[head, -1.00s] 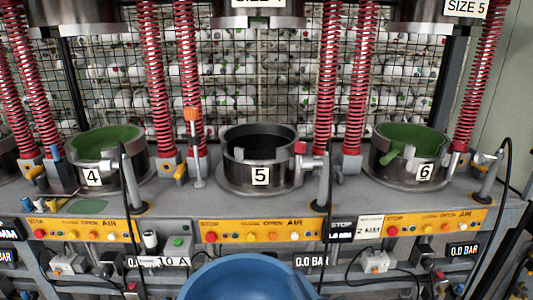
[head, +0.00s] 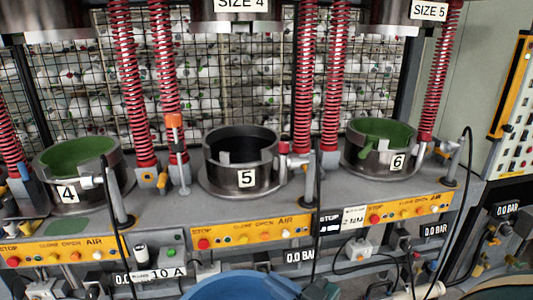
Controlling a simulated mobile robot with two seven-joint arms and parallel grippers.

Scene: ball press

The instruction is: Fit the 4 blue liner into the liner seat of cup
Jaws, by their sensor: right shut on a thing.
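The blue liner (head: 243,287) is a large round blue piece at the bottom middle of the head view, cut off by the lower edge. My right gripper (head: 320,290) is at the liner's right rim, dark and partly cut off, and is shut on it. The cup marked 5 (head: 240,158) stands behind the liner, an upright metal ring with a dark inside and a notch in its front wall. The liner is apart from it in the picture. The cups marked 4 (head: 112,186) and 6 (head: 378,164) show green inside. My left gripper is not in view.
Red springs (head: 303,75) rise beside the cups, and metal press heads hang above. An orange-topped post (head: 175,122) stands left of cup 5. Thin dark hoses loop up along the front. An orange button panel (head: 250,233) runs along the bench front.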

